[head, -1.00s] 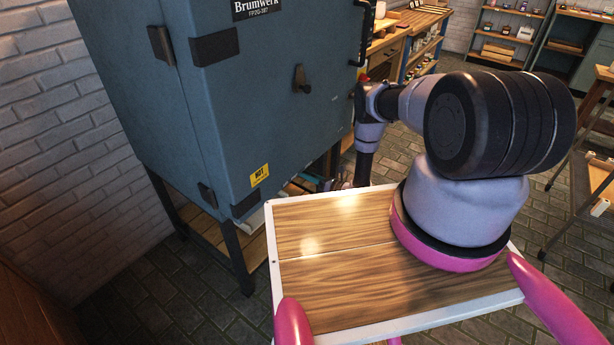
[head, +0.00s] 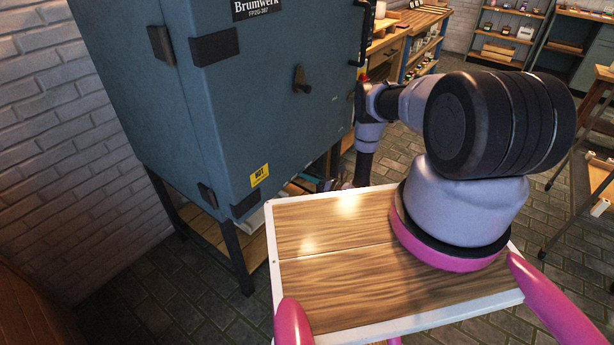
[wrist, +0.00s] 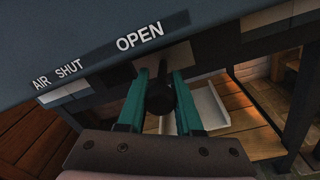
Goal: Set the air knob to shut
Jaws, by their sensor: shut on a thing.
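The air knob (wrist: 160,96) is dark with a round end and shows in the wrist view below the kiln's label strip. The strip reads "AIR SHUT" (wrist: 58,74) on the left and "OPEN" (wrist: 140,37) on the right. The knob is below the word OPEN, right of SHUT. My gripper (wrist: 158,78) has teal fingers on either side of the knob and is shut on it. The blue-grey kiln (head: 250,110) fills the left of the head view. The knob cannot be made out in the head view.
The kiln stands on a dark metal frame (head: 238,260) with a wooden shelf. A white tray (wrist: 207,105) lies below the knob in the wrist view. A black handle (head: 301,80) and a yellow HOT label (head: 259,175) are on the kiln. Shelves stand behind.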

